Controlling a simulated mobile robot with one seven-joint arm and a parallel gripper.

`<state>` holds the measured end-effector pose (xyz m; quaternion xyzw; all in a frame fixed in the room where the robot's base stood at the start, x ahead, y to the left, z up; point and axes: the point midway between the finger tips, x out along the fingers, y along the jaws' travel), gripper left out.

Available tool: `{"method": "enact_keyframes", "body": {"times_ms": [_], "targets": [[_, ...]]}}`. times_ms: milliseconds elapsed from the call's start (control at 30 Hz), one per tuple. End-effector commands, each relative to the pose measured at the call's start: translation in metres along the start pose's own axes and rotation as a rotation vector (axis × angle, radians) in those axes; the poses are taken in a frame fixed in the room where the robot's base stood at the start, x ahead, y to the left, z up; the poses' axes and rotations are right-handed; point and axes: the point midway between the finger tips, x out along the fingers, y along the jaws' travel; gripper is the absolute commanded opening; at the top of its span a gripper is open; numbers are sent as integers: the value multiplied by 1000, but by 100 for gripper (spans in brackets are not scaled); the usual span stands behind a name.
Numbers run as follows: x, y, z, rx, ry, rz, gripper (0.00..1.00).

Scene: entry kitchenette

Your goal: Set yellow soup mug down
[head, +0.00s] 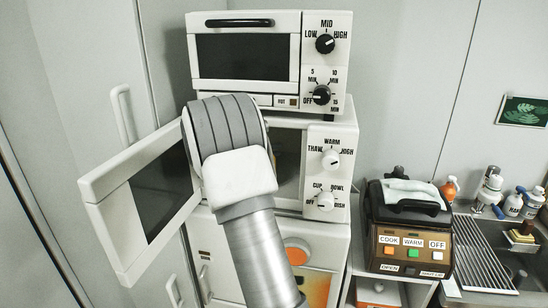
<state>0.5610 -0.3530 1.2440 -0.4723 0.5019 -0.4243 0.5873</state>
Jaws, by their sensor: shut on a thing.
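The yellow soup mug is not visible in the head view. My gripper is hidden too; my grey and white arm blocks the view of it. The arm rises from the bottom centre and ends in front of the white middle oven (346,185), which has THAW, WARM and CUP, BOWL, DISH dials. The oven door (105,187) is swung open to the left. My arm covers most of the opening, and only a dark strip of it shows to the right of the arm. I cannot tell how far my gripper reaches in.
A white toaster oven (290,60) stands on top, its door shut. A brown and black cooker (411,240) with COOK, WARM and OFF buttons is at right, a white cloth on it. A sink (523,262) with bottles behind is farther right. A tall cabinet (85,80) flanks the open door.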

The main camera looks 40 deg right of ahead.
Motion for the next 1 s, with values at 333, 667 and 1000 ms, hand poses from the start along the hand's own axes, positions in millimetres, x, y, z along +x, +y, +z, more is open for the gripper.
{"method": "enact_keyframes", "body": {"times_ms": [333, 667, 1000], "targets": [[15, 7, 8, 0, 1, -1, 0], [19, 30, 7, 4, 0, -3, 0], [20, 36, 6, 0, 0, 1, 35]]}}
